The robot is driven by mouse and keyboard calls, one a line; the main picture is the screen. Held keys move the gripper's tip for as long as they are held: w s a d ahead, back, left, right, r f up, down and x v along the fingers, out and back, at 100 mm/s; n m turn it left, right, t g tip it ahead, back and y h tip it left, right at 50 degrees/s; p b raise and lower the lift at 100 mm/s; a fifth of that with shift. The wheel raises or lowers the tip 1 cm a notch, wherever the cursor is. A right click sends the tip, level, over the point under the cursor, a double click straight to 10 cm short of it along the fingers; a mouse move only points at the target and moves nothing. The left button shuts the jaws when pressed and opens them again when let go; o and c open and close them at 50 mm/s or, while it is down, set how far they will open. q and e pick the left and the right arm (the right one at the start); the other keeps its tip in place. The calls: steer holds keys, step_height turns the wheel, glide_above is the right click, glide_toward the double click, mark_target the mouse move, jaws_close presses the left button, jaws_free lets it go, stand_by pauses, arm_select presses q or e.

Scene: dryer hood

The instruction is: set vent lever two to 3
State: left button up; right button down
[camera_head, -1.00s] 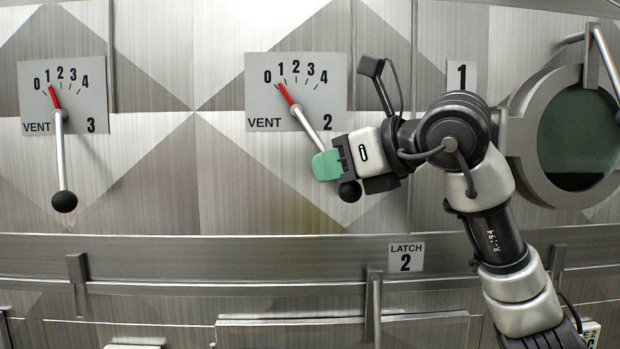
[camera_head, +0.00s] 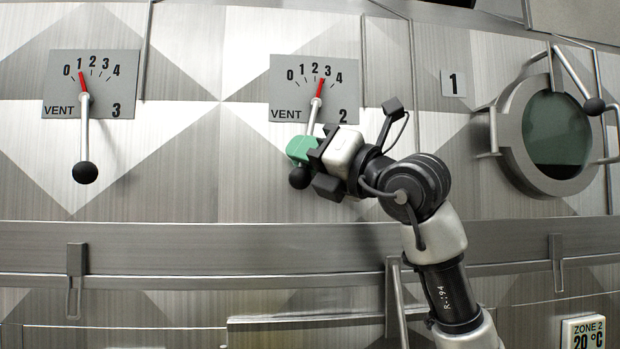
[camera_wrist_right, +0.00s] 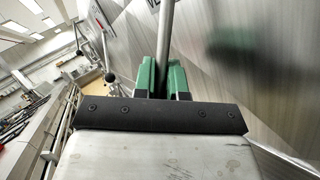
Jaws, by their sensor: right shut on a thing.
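The vent 2 plate (camera_head: 283,98) is on the metal wall, with a scale from 0 to 4. Its red pointer (camera_head: 320,88) points at about the 3. Its lever (camera_head: 314,116) hangs down, tilted slightly left at the bottom, to a black ball knob (camera_head: 299,178). My right gripper (camera_head: 302,150), with green fingers, is shut on the lever just above the knob. In the right wrist view the lever (camera_wrist_right: 166,40) rises between the green fingers (camera_wrist_right: 163,80). My left gripper is not in view.
The vent 3 lever (camera_head: 85,135) hangs straight down at left, its pointer near 1. A round window (camera_head: 557,135) with handles stands out from the wall at right. A ledge (camera_head: 180,236) runs below the levers. The wall between the levers is clear.

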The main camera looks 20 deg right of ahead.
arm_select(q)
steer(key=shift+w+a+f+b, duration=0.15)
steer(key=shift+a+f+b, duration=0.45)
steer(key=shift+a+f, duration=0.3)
arm_select(e)
steer(key=shift+w+a+m+t, duration=0.15)
steer(key=shift+a+m+t, duration=0.3)
steer(key=shift+m+t, duration=0.05)
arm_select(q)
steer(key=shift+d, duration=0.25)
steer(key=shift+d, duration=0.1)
arm_select(e)
steer(key=c, duration=1.2)
jaws_free()
steer(key=shift+d+r, duration=0.1)
